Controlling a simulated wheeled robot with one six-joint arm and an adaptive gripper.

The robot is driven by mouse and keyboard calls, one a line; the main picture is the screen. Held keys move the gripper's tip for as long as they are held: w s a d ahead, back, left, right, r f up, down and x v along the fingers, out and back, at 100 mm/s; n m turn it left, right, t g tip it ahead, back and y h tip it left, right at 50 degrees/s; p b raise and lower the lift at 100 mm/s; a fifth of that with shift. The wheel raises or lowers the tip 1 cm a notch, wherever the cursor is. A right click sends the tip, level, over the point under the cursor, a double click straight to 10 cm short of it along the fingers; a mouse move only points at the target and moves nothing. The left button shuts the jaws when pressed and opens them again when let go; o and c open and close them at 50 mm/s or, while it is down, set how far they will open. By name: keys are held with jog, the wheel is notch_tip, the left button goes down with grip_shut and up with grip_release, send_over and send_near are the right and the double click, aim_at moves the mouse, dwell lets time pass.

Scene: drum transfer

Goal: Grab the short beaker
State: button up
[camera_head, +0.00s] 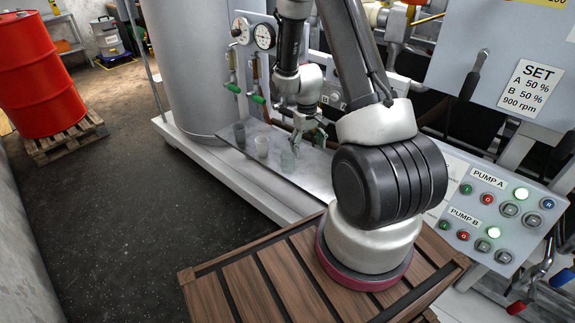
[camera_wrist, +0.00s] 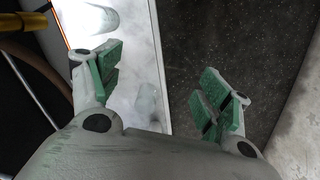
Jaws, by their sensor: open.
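I cannot tell for sure which is the short beaker. My gripper (camera_head: 309,141) hangs over the shelf, just right of the grey-green vessel. In the wrist view my gripper (camera_wrist: 161,80) has its green-padded fingers wide apart and nothing held. A faint translucent vessel (camera_wrist: 148,100) shows beyond and between them, and another vessel (camera_wrist: 100,18) at the top.
A large grey tank (camera_head: 195,70) stands behind the shelf's left part. Gauges and green-handled valves (camera_head: 258,99) are behind the vessels. The pump panel (camera_head: 500,205) is at the right. A red drum (camera_head: 38,75) on a pallet stands far left; the dark floor between is clear.

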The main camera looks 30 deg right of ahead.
aim_at(288, 161)
jog(key=w+f+t, duration=0.1)
jog(key=w+f, duration=0.3)
jog(key=w+d+f+t, duration=0.1)
jog(key=w+f+t, duration=0.1)
jog(key=w+f, duration=0.3)
jog(key=w+f+t, duration=0.2)
jog(key=w+f, duration=0.2)
jog(key=f, duration=0.1)
jog(key=shift+w+d+f+n, duration=0.2)
jog(key=shift+w+n, duration=0.1)
jog(key=shift+w, duration=0.1)
jog(key=x, duration=0.7)
jog(key=shift+w+a, duration=0.1)
jog(key=shift+a, duration=0.15)
jog(key=shift+r, duration=0.1)
jog(key=c, duration=1)
